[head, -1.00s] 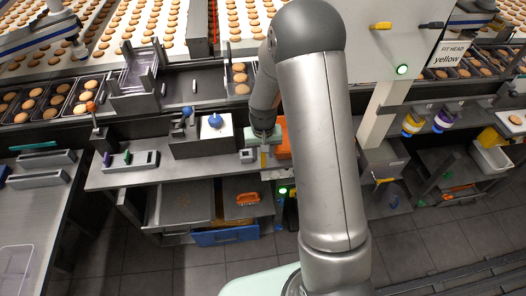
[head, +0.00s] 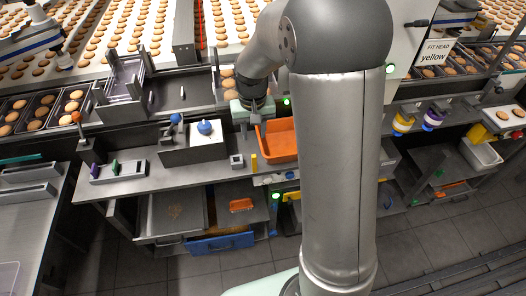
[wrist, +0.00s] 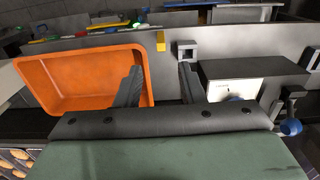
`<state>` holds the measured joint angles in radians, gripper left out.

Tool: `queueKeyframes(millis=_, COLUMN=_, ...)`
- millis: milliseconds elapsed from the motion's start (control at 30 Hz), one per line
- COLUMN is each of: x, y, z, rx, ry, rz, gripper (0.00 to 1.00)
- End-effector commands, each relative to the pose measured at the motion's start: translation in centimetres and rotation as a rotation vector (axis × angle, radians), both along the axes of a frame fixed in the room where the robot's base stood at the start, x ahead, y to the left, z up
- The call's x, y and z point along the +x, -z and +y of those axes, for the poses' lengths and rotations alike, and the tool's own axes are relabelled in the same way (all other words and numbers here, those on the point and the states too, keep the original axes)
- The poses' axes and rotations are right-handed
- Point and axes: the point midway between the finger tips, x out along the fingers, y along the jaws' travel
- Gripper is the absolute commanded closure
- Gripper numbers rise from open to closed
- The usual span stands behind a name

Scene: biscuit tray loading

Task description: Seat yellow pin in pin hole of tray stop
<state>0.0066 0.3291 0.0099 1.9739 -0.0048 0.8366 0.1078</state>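The yellow pin (head: 254,162) stands upright on the grey bench, just right of a small grey block with a square opening (head: 237,161). In the wrist view the pin (wrist: 160,41) is beyond my fingertips, with the block (wrist: 187,50) to its right. My gripper (wrist: 160,69) is open, with nothing between its fingers. In the head view my gripper (head: 255,116) is behind and above the pin, clear of it, near the orange bin. I cannot tell which part is the tray stop, and no pin hole is clearly visible.
An orange bin (head: 282,142) sits right of the pin and beside my left finger in the wrist view. A rack (head: 130,170) with purple and green pins is at left. A grey bracket (head: 125,90) stands behind.

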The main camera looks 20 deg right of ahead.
Motion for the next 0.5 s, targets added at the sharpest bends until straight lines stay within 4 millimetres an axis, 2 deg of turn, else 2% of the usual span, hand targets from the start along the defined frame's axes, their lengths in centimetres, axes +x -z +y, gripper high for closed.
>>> queueKeyframes(millis=67, x=-2.3, y=-2.0, z=0.0, rx=0.0, ry=-0.009, rz=-0.014, gripper=0.64)
queueKeyframes(millis=233, x=-10.6, y=-5.8, z=0.0, rx=-0.002, ry=-0.046, rz=-0.037, gripper=0.64)
queueKeyframes(millis=300, x=-14.2, y=-6.6, z=0.0, rx=-0.002, ry=-0.062, rz=-0.045, gripper=0.64)
queueKeyframes(millis=400, x=-18.5, y=-6.9, z=0.0, rx=-0.002, ry=-0.081, rz=-0.056, gripper=0.64)
queueKeyframes(millis=500, x=-21.5, y=-6.8, z=0.1, rx=-0.001, ry=-0.094, rz=-0.061, gripper=0.64)
